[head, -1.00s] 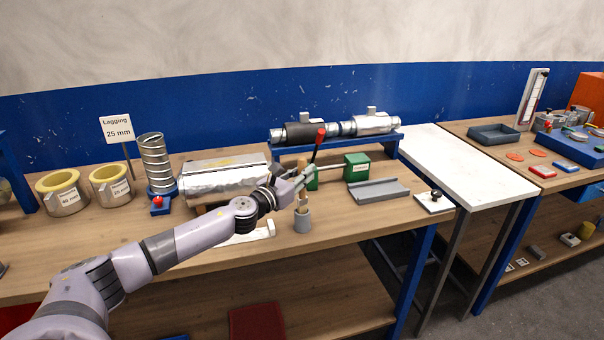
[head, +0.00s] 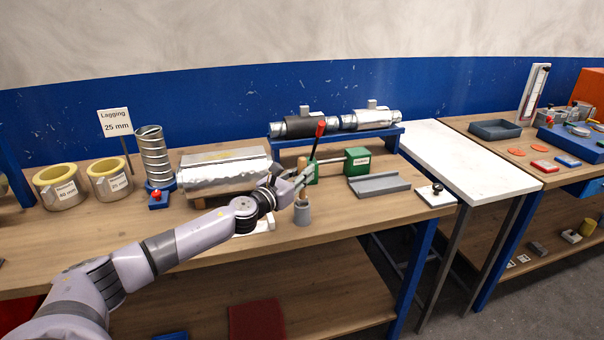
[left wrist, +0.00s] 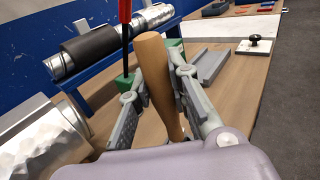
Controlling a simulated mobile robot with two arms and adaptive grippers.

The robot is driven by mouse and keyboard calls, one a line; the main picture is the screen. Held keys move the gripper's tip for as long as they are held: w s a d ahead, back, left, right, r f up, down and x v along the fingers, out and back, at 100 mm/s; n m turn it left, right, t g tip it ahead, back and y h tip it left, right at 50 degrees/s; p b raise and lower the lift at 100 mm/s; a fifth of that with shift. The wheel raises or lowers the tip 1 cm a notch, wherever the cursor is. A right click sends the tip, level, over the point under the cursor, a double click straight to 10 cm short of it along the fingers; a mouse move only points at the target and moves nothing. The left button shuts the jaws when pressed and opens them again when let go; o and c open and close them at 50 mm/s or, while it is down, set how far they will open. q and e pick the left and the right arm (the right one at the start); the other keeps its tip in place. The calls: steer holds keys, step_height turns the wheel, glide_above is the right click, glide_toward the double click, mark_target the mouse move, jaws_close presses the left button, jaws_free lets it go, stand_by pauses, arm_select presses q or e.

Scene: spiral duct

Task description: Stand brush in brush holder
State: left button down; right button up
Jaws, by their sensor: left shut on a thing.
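The brush shows as a tan wooden handle (left wrist: 155,75) in the left wrist view, standing nearly upright between the fingers. My left gripper (head: 302,183) is shut on the handle. It also shows in the left wrist view (left wrist: 158,100). My right gripper is not in view.
Close behind the gripper stand a red-handled lever (head: 319,130) and a green block (head: 357,160). A foil-wrapped duct (head: 225,175) lies to the left, a grey channel tray (head: 379,186) to the right. The bench front (head: 340,223) right of the cup is clear.

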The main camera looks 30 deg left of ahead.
arm_select(q)
steer(key=shift+f+b, duration=0.9)
steer(key=shift+f, duration=0.25)
steer(key=c, duration=1.4)
jaws_free()
steer(key=shift+s, duration=0.15)
steer(key=shift+s+a, duration=0.15)
steer(key=shift+s, duration=2.8)
steer(key=shift+s+a, duration=0.15)
steer(key=shift+s, duration=2.75)
